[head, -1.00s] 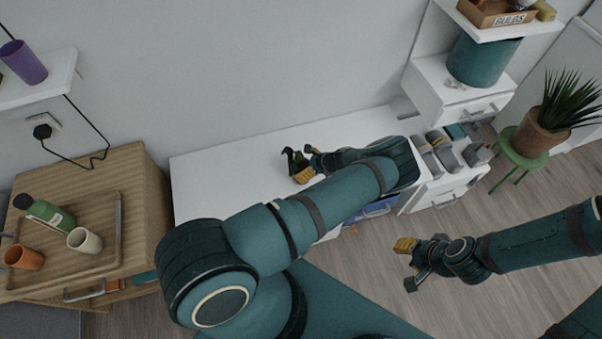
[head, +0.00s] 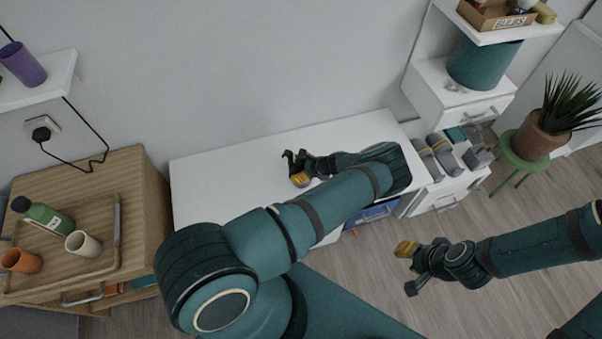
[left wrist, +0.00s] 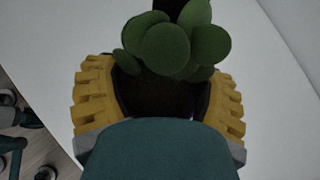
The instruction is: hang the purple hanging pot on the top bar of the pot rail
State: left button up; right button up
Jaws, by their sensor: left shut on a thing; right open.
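My left gripper (head: 298,168) is over the white desk top and is shut on a small plant pot. In the left wrist view the pot's dark inside (left wrist: 158,97) and round green leaves (left wrist: 168,42) show between the yellow fingers (left wrist: 95,100). In the head view a small purple patch shows at the fingers; most of the pot is hidden. I cannot tell whether the pot touches the desk. My right gripper (head: 408,268) is open and empty, over the floor in front of the desk. I see no pot rail in these views.
The white desk top (head: 225,165) is mostly clear. A purple cylinder (head: 22,63) stands on the wall shelf at left. A wooden cabinet bears a tray (head: 110,245) with a green bottle and cups. A potted plant (head: 540,135) stands on a green stool at right.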

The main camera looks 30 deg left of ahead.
aim_at(292, 155)
pick_arm(q)
notch_tip(292, 155, up, 10)
jog(key=p, duration=0.2)
jog(key=shift+p, duration=0.3)
dwell(1.0)
